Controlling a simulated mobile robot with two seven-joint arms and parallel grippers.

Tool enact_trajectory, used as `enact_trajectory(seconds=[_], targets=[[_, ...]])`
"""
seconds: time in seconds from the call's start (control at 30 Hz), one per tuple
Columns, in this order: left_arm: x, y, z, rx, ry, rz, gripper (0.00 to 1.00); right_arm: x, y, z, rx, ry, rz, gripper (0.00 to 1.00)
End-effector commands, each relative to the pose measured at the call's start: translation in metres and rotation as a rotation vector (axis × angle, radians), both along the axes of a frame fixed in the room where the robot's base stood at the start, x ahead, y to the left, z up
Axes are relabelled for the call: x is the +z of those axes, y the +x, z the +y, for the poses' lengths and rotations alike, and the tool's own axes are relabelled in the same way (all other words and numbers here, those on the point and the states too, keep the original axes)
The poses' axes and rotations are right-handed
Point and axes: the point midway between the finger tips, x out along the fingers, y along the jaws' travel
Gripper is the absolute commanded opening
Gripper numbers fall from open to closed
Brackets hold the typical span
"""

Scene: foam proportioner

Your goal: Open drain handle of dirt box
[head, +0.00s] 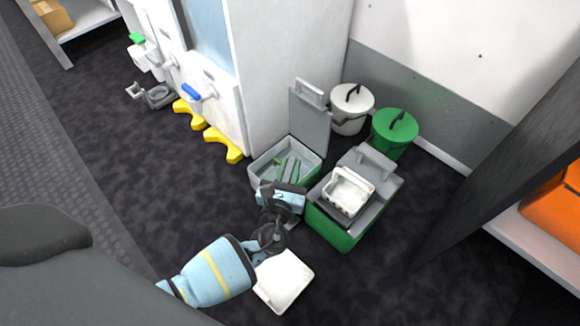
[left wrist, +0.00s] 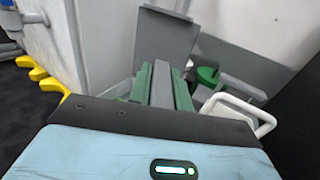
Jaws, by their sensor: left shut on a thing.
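The dirt box (head: 262,181) is an open grey and green box on the floor, its grey lid (head: 311,128) standing upright at the back. My left gripper (head: 289,164) reaches into it from the near side. In the left wrist view the green-grey fingers (left wrist: 162,72) stand close together, with a narrow grey part (left wrist: 161,88) between them. The gripper is shut on that part, which seems to be the drain handle; its shape is mostly hidden by the fingers. My right gripper is not in view.
A green box (head: 328,226) with a white basket (head: 348,192) on top stands close on the right. A white bin (head: 350,118) and a green bin (head: 394,138) stand behind. A white tray (head: 284,280) lies in front. Yellow feet (head: 222,146) edge the white cabinet.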

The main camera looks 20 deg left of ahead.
Motion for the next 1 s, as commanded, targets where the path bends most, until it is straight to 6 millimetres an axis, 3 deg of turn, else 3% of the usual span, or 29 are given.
enact_trajectory(seconds=[0.6,1.0], targets=[[0.000,0.000,0.001,0.583,0.001,0.000,0.00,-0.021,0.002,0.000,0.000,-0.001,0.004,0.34],[0.000,-0.002,0.004,0.808,0.002,-0.001,0.00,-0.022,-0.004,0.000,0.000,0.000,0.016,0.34]])
